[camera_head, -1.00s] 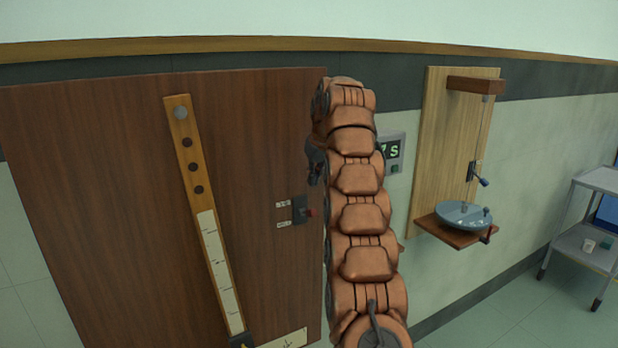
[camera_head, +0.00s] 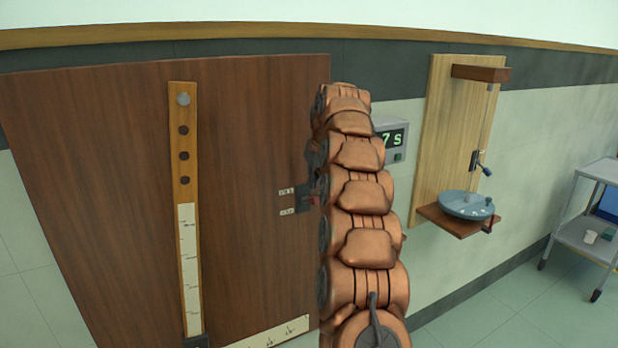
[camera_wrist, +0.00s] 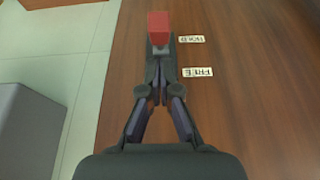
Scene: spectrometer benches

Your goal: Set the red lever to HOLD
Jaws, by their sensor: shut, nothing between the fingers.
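The red lever (camera_wrist: 158,27) shows just beyond my fingertips in the wrist view, with its red knob on a grey stem. The HOLD label (camera_wrist: 191,39) is on the brown panel to its right, and the FREE label (camera_wrist: 198,72) is nearer to me; both read upside down. My gripper (camera_wrist: 160,83) is shut and empty, its tips near the lever's stem on the FREE side; I cannot tell whether they touch. In the head view the lever (camera_head: 313,201) is partly hidden by my arm, and my gripper is hidden there.
A pendulum bar (camera_head: 185,215) with a pale scale hangs on the brown panel (camera_head: 90,180). Right of my arm are a display reading 7 S (camera_head: 400,125), a wooden board with a blue dish (camera_head: 463,204) and a grey cart (camera_head: 601,178).

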